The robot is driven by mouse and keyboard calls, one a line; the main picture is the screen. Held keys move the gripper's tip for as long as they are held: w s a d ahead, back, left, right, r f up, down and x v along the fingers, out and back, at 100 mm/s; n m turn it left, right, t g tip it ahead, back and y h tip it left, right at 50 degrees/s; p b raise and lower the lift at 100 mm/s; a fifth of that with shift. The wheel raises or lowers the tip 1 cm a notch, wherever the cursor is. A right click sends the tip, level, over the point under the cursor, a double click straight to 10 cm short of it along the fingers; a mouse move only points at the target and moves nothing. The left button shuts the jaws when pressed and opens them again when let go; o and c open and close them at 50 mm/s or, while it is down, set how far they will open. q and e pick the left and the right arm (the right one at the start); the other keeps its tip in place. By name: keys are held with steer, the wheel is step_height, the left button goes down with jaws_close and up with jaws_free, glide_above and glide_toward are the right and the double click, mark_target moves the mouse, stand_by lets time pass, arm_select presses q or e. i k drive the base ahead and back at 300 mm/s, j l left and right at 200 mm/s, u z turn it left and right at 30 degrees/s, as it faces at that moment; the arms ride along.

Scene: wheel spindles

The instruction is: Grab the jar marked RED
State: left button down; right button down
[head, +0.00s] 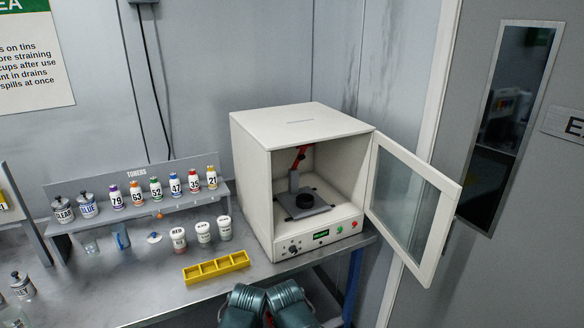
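A small white jar (178,239) stands on the grey bench in front of the toner shelf. Its label is small but appears to read RED. It is the leftmost of three similar white jars; the middle jar (203,233) and the right jar (224,229) stand close beside it, their labels too small to read surely. Grey-green parts of my own arms show at the bottom middle edge. No gripper fingers are visible.
A yellow tray (216,267) lies in front of the jars. Above them, a shelf (140,209) holds CLEAR and BLUE tins and several numbered bottles. A white cabinet (255,195) stands right, its glass door (411,205) open. A GREY tin (22,287) is lower left.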

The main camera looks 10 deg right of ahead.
mark_target(178, 238)
steer(key=i+j+z, duration=0.2)
steer(key=j+z, duration=0.3)
steer(key=j, duration=0.35)
steer(key=j+z, duration=0.5)
steer(key=j, duration=0.4)
